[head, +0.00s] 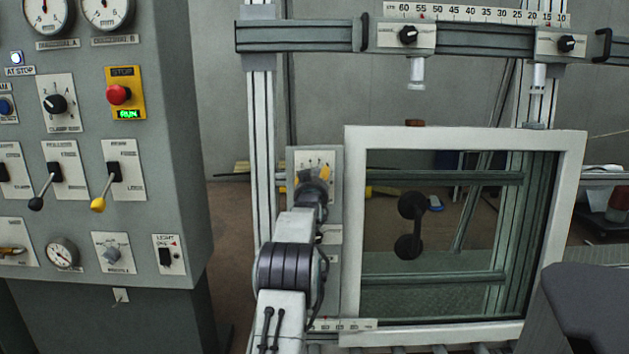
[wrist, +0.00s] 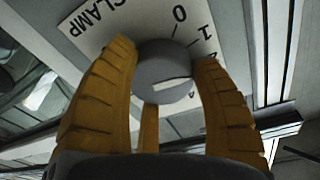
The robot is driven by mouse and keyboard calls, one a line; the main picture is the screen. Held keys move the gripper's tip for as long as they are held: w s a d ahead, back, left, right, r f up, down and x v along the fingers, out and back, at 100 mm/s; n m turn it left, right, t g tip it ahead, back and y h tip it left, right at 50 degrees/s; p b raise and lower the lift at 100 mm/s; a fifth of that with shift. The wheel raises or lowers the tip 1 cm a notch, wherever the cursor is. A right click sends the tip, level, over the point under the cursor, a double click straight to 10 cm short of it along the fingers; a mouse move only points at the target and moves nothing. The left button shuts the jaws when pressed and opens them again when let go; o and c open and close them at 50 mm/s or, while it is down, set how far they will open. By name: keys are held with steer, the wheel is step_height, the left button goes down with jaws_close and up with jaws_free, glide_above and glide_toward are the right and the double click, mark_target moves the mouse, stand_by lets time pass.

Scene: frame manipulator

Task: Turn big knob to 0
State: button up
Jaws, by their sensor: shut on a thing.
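The big knob (wrist: 165,68) is a round grey knob with a white pointer mark, on a white plate lettered CLAMP (wrist: 90,25). In the wrist view the figures 0 and 1 stand at its upper right, and the white mark lies on its lower right side, away from the 0. My gripper (head: 313,174) has its yellow fingers closed around the knob, one on each side and a third below it. In the head view the fingers hide most of the knob on the plate (head: 317,156).
A white-framed window (head: 354,235) with a black handle (head: 411,225) stands just right of my arm. A grey control console (head: 185,150) with levers and dials is on the left. A rail with a scale (head: 480,13) runs above.

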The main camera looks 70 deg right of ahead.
steer(key=shift+r, duration=0.2)
steer(key=c, duration=0.4)
steer(key=shift+a+n+b, duration=0.1)
steer(key=shift+n+b, duration=0.4)
steer(key=shift+b, duration=0.1)
steer(key=shift+w+r+n, duration=0.1)
steer(key=shift+r+n, duration=0.05)
steer(key=shift+n, duration=0.15)
steer(key=o, duration=1.2)
steer(key=shift+f, duration=0.2)
steer(key=v, duration=1.2)
